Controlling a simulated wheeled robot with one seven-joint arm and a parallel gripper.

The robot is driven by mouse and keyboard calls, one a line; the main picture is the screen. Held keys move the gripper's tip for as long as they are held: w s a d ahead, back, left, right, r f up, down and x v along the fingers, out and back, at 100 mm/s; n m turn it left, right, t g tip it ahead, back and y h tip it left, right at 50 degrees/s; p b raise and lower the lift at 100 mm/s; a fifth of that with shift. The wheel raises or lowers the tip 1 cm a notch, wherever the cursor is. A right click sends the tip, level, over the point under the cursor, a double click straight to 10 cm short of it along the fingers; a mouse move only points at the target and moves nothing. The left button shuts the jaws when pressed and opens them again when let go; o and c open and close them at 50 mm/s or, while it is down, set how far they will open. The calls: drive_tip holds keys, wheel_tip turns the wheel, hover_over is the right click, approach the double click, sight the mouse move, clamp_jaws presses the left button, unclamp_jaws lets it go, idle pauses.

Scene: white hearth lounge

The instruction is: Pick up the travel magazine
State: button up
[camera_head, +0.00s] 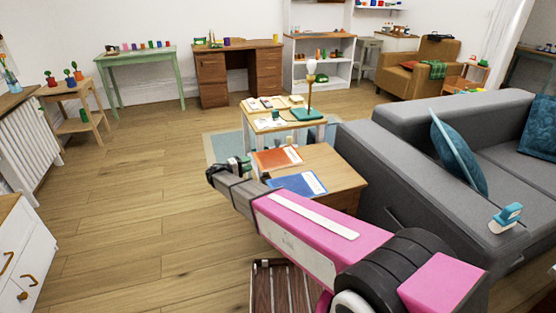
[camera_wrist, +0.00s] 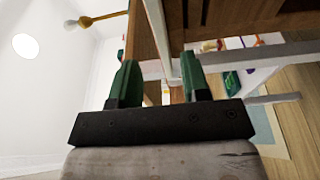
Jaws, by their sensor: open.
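Two flat, magazine-like items lie on the low wooden table (camera_head: 343,176): an orange-red one (camera_head: 272,160) and a blue one (camera_head: 297,184) with a white strip. I cannot tell which is the travel magazine, as no title is readable. My gripper (camera_head: 241,167) is at the left of this table, beside the orange-red item. In the wrist view my gripper (camera_wrist: 160,78) shows two green fingers spread apart with nothing held between them. Neither item can be made out in the wrist view.
A small table (camera_head: 262,125) behind holds a green-based lamp (camera_head: 308,112) and several small items. A grey sofa (camera_head: 385,160) stands close on the right. A slatted wooden thing (camera_head: 280,288) is on the floor in front. The floor at left is clear.

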sight(256, 160)
drive_tip(key=x, duration=0.4)
drive_tip(key=shift+w+d+f, duration=0.15)
drive_tip(key=shift+w+d, duration=0.1)
clamp_jaws()
